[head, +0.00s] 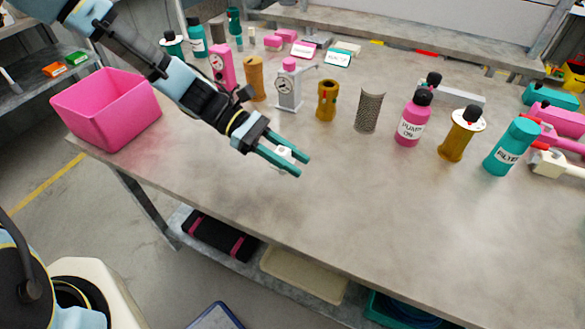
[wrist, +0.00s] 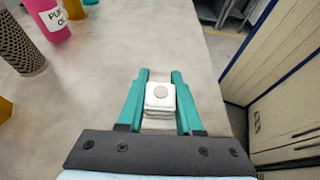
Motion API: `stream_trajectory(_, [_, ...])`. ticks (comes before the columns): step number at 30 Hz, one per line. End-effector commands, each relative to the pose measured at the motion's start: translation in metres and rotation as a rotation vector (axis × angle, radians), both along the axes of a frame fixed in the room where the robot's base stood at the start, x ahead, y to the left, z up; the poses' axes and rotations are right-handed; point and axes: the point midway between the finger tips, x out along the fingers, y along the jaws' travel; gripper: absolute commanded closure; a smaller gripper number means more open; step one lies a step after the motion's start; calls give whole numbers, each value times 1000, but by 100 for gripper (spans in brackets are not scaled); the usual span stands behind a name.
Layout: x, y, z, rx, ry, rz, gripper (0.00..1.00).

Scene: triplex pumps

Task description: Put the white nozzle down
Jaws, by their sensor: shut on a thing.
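The white nozzle (wrist: 159,97) is a small white block with a round grey spot on its end, held between the two teal fingers in the wrist view. In the head view the nozzle (head: 284,158) shows between and below the fingers, partly hidden by them. My gripper (head: 293,160) is shut on it, over the grey workbench (head: 350,200) left of its middle. I cannot tell whether the nozzle touches the bench top.
A pink bin (head: 108,110) stands at the bench's left end. Behind my gripper stand a white gauge pump (head: 289,88), a brown cylinder (head: 326,100) and a mesh cylinder (head: 369,108). A pink bottle (head: 411,125) and teal filter (head: 510,147) stand right. The front bench area is clear.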

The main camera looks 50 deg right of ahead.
Motion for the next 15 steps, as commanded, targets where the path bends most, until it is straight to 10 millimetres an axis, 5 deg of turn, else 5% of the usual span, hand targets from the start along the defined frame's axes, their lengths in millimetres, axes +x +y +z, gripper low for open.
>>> stream_trajectory(7, [-1,0,-31,2,3,0,100])
stream_trajectory(15, [-1,0,-35,0,0,-1,100])
